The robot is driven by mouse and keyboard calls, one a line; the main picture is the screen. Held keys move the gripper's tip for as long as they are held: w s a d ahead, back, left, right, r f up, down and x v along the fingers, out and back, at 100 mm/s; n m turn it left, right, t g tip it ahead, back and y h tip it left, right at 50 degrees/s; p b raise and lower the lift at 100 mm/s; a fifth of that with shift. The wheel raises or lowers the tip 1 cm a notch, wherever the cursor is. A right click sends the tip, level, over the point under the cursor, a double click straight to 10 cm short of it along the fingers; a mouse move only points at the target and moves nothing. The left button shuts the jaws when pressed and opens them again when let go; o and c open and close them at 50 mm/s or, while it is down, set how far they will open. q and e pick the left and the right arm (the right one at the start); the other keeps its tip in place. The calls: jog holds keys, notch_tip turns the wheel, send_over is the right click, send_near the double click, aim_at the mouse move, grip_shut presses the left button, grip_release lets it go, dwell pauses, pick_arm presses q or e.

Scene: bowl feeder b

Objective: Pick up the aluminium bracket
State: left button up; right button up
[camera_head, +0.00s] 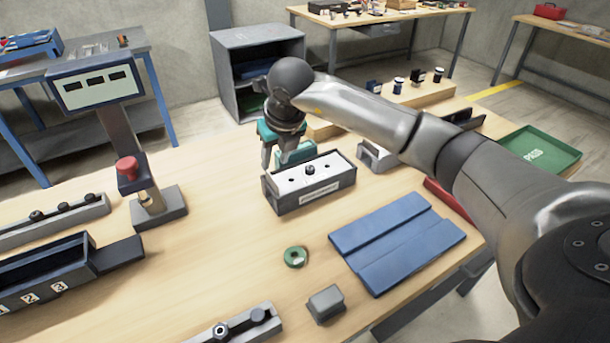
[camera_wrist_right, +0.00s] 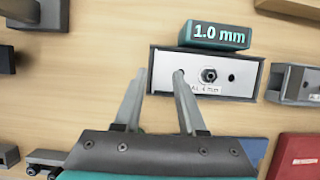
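My right gripper (camera_head: 277,157) is open and empty, at the back left corner of a dark box (camera_head: 318,196) with a pale metal plate (camera_head: 305,177) on top. In the right wrist view its two fingers (camera_wrist_right: 159,72) are apart; one overlaps the left end of the plate (camera_wrist_right: 232,76), whose label seems to read "AL 4 mm". A dark nut or bolt sits mid-plate. A grey channel-shaped piece (camera_head: 374,158) stands right of the box and also shows in the right wrist view (camera_wrist_right: 298,84). I cannot tell which piece is the aluminium bracket. My left gripper is not in view.
A teal "1.0 mm" block (camera_wrist_right: 219,36) lies behind the box. A blue mat (camera_head: 395,243), green ring (camera_head: 295,257) and grey block (camera_head: 326,304) lie in front. A display post (camera_head: 130,165) stands left; a green tray (camera_head: 540,158) is right. Bare tabletop lies left of the box.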

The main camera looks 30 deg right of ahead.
aim_at(271, 177)
jog(key=f, duration=0.3)
jog(key=w+f, duration=0.1)
jog(key=shift+a+f, duration=0.35)
jog(key=shift+a, duration=0.05)
jog(key=shift+w+f, duration=0.25)
jog(key=shift+f, duration=0.15)
grip_shut()
jog(key=shift+r, duration=0.1)
dwell(0.7)
